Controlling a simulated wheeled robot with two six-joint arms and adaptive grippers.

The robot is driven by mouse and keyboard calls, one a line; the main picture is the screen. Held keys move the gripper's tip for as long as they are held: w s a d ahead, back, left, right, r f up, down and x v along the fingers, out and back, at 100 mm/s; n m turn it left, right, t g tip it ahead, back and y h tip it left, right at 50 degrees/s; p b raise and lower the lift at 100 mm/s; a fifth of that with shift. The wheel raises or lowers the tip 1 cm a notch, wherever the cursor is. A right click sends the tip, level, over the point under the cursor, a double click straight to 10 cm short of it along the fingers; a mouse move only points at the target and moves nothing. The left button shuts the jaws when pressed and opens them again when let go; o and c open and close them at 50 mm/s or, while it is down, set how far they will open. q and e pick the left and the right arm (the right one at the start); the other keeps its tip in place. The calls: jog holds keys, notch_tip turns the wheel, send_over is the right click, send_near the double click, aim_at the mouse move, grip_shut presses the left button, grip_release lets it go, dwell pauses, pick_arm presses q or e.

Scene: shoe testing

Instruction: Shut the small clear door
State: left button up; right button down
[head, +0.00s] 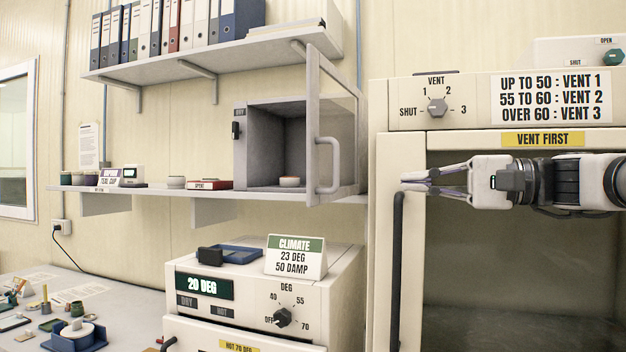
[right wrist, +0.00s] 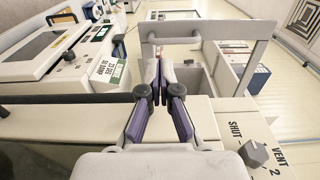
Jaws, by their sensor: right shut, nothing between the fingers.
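The small clear door (head: 311,120) has a pale frame and a bar handle (head: 333,165). It stands wide open, swung out from the right side of the small grey box (head: 243,150) on the shelf. In the right wrist view the door's frame (right wrist: 205,24) shows beyond the shut fingertips (right wrist: 157,70). My left gripper is not in view.
The tall vent cabinet (head: 383,230) with a dark handle (head: 396,270) stands right beside the box. The climate unit (head: 350,262) sits below, with a sign (head: 296,257) on top. The shelf (head: 150,189) holds small items left of the box.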

aim_at(312, 178)
jog(key=p+x, duration=0.2)
jog(key=x, duration=0.2)
jog(key=p+x, duration=0.2)
jog(key=x, duration=0.2)
jog(key=r+p+x, duration=0.1)
jog(key=p+x, duration=0.1)
jog(key=x, duration=0.3)
jog(key=shift+s+a, duration=0.15)
jog(key=shift+s, duration=0.15)
jog(key=shift+w+a+f, duration=0.15)
jog(key=shift+w+a, duration=0.1)
jog(key=shift+a, duration=0.15)
jog(key=shift+a, duration=0.15)
